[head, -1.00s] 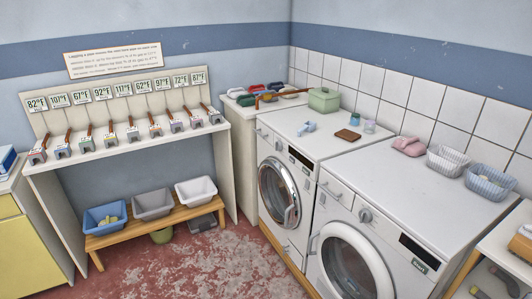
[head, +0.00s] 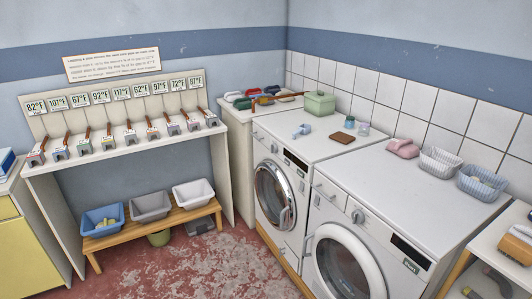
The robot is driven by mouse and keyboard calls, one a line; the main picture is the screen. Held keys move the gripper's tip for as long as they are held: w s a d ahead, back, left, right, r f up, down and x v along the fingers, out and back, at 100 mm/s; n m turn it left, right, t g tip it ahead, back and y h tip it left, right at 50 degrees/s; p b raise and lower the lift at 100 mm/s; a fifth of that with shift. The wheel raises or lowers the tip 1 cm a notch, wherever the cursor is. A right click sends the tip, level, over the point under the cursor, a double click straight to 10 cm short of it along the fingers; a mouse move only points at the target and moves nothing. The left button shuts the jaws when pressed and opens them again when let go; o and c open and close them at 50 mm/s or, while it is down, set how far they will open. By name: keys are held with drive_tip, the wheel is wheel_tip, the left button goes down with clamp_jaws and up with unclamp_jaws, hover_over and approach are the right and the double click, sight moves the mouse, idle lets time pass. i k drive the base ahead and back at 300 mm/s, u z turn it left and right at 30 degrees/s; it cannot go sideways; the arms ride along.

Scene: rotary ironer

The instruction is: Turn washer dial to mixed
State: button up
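Two white front-loading machines stand side by side against the tiled wall. The left machine (head: 274,197) has a chrome-ringed round door and a small dial (head: 274,148) on its front panel, beside a dark display. The right machine (head: 347,266) has a white-ringed door and a grey dial (head: 358,217) left of its dark display. I cannot tell from the picture which one is the washer. The dial markings are too small to read, so their settings cannot be told. My gripper is not in view.
A green lidded box (head: 320,104), a brown block (head: 342,137) and a pale blue item (head: 301,131) lie on or near the left machine. Two baskets (head: 440,162) sit on the right one. A bench (head: 155,228) with tubs stands left. Floor before the machines is clear.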

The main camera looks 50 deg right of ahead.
sight(274, 147)
drive_tip(key=z, duration=0.05)
drive_tip(key=i, duration=0.95)
drive_tip(key=u, duration=0.05)
